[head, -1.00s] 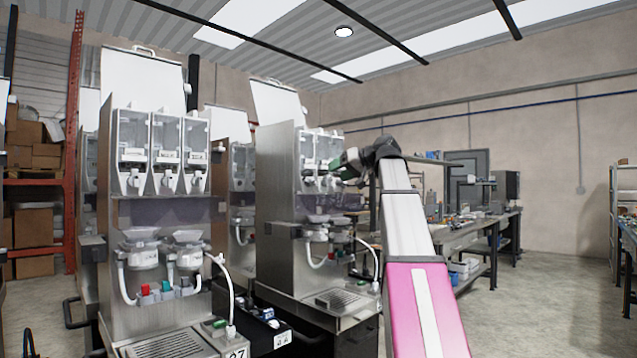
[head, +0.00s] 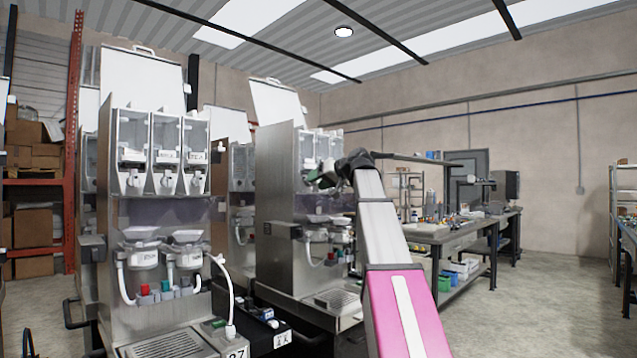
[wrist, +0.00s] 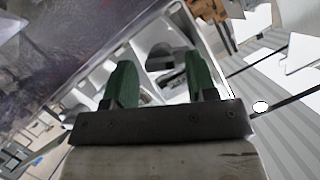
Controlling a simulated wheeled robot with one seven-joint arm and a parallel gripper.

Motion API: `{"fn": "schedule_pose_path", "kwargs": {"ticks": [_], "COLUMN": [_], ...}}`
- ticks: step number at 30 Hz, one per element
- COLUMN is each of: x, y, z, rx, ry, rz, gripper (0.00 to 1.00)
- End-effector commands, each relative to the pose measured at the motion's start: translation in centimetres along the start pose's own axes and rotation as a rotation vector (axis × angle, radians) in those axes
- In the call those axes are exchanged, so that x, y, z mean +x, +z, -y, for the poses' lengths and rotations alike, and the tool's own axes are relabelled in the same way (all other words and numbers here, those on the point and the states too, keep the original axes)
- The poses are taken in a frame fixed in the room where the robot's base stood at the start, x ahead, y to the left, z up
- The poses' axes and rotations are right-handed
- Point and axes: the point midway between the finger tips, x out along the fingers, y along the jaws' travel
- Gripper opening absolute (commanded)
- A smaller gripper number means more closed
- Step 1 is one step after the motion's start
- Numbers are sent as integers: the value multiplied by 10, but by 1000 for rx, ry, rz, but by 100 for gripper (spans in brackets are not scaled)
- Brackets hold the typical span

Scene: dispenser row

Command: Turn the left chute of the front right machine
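The front right machine (head: 278,200) is a steel dispenser with clear canisters on its upper front. My gripper (head: 315,177) is at the canister front of this machine, partly hidden by my wrist. Its left chute cannot be told apart in the head view because my gripper and wrist cover that area. In the wrist view my gripper (wrist: 158,58) shows two green fingers apart, with a gap between them.
The front left machine (head: 115,215) stands close by on the left, with several canisters, white spouts and a drip tray. A workbench (head: 445,237) with tools and bins runs along the back right. The floor (head: 540,300) at the right is clear.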

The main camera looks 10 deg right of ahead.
Motion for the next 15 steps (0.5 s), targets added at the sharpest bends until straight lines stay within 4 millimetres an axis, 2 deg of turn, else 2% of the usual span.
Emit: {"fn": "schedule_pose_path", "kwargs": {"ticks": [1,3,4,15], "x": [0,0,0,0], "y": [0,0,0,0], "z": [0,0,0,1], "rx": [0,0,0,-39], "ry": [0,0,0,16], "rz": [0,0,0,0], "gripper": [35,12,8,8]}}
